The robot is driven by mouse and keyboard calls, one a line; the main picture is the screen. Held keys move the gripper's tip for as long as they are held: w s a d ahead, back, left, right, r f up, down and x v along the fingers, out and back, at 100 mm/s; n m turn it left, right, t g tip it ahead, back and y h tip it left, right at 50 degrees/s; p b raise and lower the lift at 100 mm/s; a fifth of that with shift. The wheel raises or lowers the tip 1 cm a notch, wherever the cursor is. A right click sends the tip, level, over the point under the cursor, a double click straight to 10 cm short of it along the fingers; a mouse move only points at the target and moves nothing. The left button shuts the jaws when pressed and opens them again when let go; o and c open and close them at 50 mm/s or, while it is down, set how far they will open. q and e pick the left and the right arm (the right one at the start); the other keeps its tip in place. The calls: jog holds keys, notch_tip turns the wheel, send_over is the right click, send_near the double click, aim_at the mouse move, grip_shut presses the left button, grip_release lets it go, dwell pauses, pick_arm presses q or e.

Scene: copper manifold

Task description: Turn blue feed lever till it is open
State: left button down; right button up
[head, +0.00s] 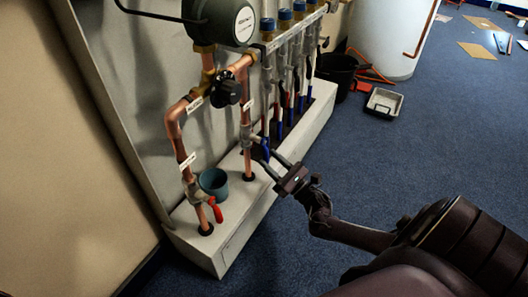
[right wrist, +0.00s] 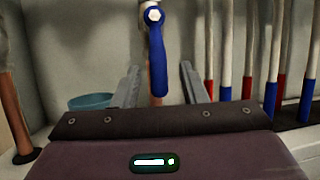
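The blue feed lever (head: 265,148) sits on a vertical copper pipe of the manifold, in the middle of the head view. In the right wrist view the lever (right wrist: 158,62) hangs down from a pale hex nut, roughly in line with the pipe behind it. My right gripper (head: 265,157) is at the lever, coming from the lower right. It is open, and in the right wrist view its two fingers (right wrist: 160,75) stand on either side of the lever, with gaps on both sides. I see no contact. My left gripper is not in view.
A red lever (head: 217,211) and a teal cup (head: 213,182) are at the left pipe. Several pipes with red and blue sleeves stand close right of the blue lever. A black knob (head: 228,93) is above. The blue carpet (head: 420,150) to the right is mostly clear.

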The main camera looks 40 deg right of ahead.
jog(key=shift+v, duration=1.75)
